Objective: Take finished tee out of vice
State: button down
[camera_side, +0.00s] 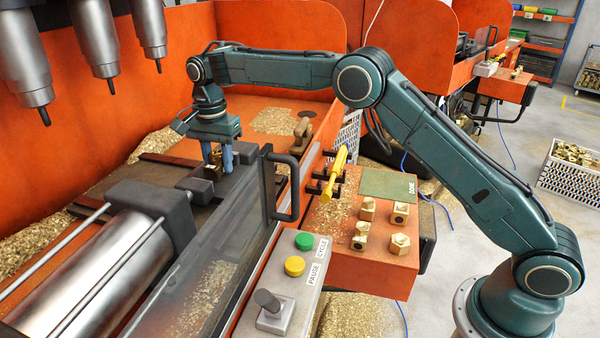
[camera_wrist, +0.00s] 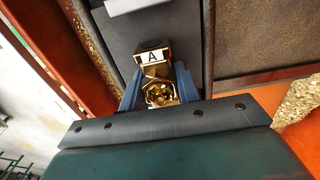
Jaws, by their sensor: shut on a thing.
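My gripper (camera_side: 217,160) points down over the vice (camera_side: 202,190), inside the orange-walled machine. Its two blue fingers are shut on a brass tee (camera_wrist: 160,93). In the wrist view the tee sits between the fingertips, with an open, hollow end facing the camera and a white face marked "A" beyond it. In the side view the fingers and vice parts mostly hide the tee. I cannot tell whether the vice jaws still touch it.
Drill spindles (camera_side: 104,50) hang at upper left. A guard door with a dark handle (camera_side: 283,188) stands at the machine's front. Outside, an orange shelf holds several brass tees (camera_side: 400,214), a green "DONE" mat (camera_side: 388,186) with bare surface, and a yellow tool (camera_side: 335,172) on a rack.

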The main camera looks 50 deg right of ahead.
aim_at(217, 152)
jog(key=shift+r, duration=3.6)
